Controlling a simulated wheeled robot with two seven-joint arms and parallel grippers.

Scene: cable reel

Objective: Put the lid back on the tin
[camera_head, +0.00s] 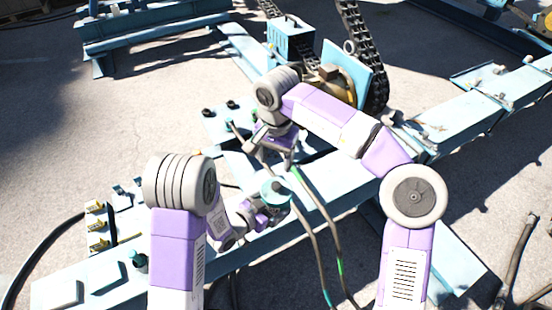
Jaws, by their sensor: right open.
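A small teal cylinder with a pale band (275,192), which looks like the tin, is at the end of my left gripper (266,208), above the light-blue beam. The gripper's fingers overlap it, and I cannot tell whether they are closed on it. My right gripper (277,157) is open, behind and above the cylinder, pointing down toward the beam. I see nothing held in it. I cannot clearly make out a separate lid. A small teal knob-like piece (138,260) is at the beam's left end; I cannot tell what it is.
The light-blue beam (330,192) runs diagonally across the scene. Two hoses (318,222) hang over it close to both grippers. A plate with dark knobs (215,117), a blue box (290,40) and black chains (362,50) are behind. Yellow-marked connectors (97,226) are at left.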

